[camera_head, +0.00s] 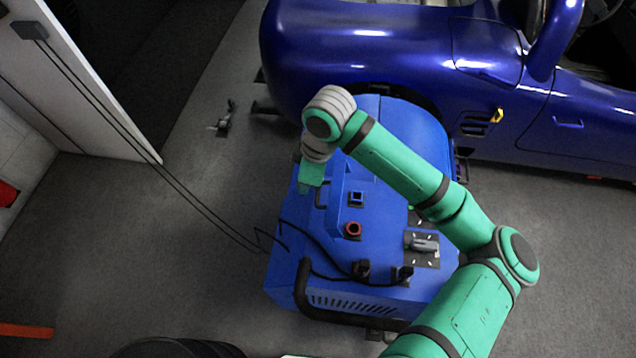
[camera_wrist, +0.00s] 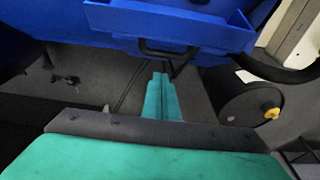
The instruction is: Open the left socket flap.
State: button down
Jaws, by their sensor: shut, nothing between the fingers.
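The blue dynamometer unit (camera_head: 390,180) stands beside the blue car. On its top are a blue square-framed socket (camera_head: 356,198) and a red ring-shaped socket (camera_head: 352,229). I cannot make out a distinct left socket flap in either view. My gripper (camera_head: 308,191) is shut and empty at the unit's left edge, next to a black handle (camera_head: 321,194). In the wrist view my gripper's fingers (camera_wrist: 160,77) are together, below the unit's blue shelf-like part (camera_wrist: 170,25) and its black handle (camera_wrist: 168,50). I cannot tell whether they touch the unit.
The blue car (camera_head: 370,50) stands behind the unit. Black cables (camera_head: 190,195) run from a white panel at left to the unit. A black hose (camera_head: 305,285) curves at its front left. A small metal stand (camera_head: 223,122) is on the floor. The left floor is mostly clear.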

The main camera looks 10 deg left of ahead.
jog(key=v, duration=0.9)
jog(key=shift+r, duration=0.3)
jog(key=shift+d, duration=0.1)
